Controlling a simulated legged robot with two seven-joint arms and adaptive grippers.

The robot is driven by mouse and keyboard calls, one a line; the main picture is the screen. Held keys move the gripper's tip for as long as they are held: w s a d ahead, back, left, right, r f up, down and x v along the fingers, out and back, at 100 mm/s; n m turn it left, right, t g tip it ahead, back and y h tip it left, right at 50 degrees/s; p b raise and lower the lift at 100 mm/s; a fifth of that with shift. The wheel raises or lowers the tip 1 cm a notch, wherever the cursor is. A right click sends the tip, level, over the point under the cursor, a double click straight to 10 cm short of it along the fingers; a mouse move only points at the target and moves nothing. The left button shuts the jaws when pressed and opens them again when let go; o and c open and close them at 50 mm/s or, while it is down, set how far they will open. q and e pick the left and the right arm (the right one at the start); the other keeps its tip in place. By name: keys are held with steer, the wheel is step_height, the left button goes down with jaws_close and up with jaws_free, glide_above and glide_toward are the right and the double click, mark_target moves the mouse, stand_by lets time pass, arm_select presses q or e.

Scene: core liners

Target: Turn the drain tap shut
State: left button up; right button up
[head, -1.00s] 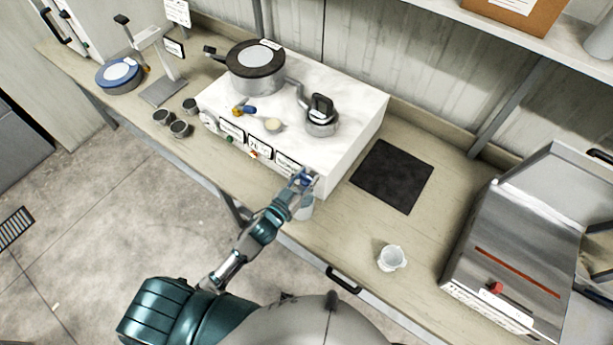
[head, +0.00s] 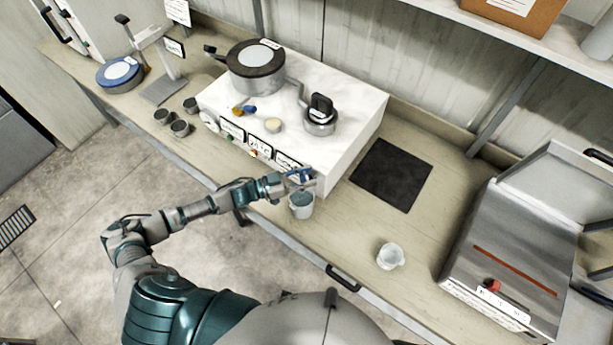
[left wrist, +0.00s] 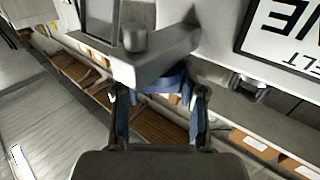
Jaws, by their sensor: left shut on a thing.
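The drain tap (head: 303,173) sticks out low at the front right corner of the white heated unit (head: 345,130). Its blue lever (left wrist: 172,82) lies between my fingers in the left wrist view, below the grey tap body (left wrist: 155,58). My left gripper (head: 287,182) is shut on the lever, with the forearm reaching in almost level from the left. A pale cup (head: 301,211) stands under the tap with grey-blue contents. The gripper hides part of the tap. My right gripper is not in view.
A second white cup (head: 390,257) stands on the bench to the right. A black mat (head: 393,175) lies behind it, and a steel box (head: 515,260) stands at far right. A lidded pot (head: 256,68) and a smaller black-topped vessel (head: 320,115) sit on the unit.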

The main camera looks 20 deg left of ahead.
arm_select(q)
steer(key=m+g+h, duration=0.1)
steer(key=g, duration=0.1)
steer(key=m+g+h+b, duration=0.1)
steer(key=m+g, duration=0.1)
steer(key=shift+w+a, duration=0.1)
steer(key=shift+w, duration=0.1)
steer(key=m+g+b, duration=0.1)
steer(key=g, duration=0.1)
steer(key=shift+f+m+g+h, duration=0.1)
steer(key=shift+m+g+h, duration=0.2)
steer(key=shift+m+h, duration=0.1)
steer(key=m+g+b, duration=0.2)
steer(key=g, duration=0.1)
steer(key=m+g+b, duration=0.2)
steer(key=g+b, duration=0.1)
steer(key=shift+g, duration=0.3)
steer(key=shift+m+g+y+b, duration=0.4)
steer(key=shift+m+g+b, duration=0.45)
steer(key=shift+g, duration=0.35)
steer(key=shift+s, duration=0.1)
steer(key=shift+r+g, duration=0.2)
steer(key=shift+g, duration=0.1)
steer(key=o, duration=1.2)
steer(key=shift+f, duration=0.1)
steer(key=shift+c, duration=0.2)
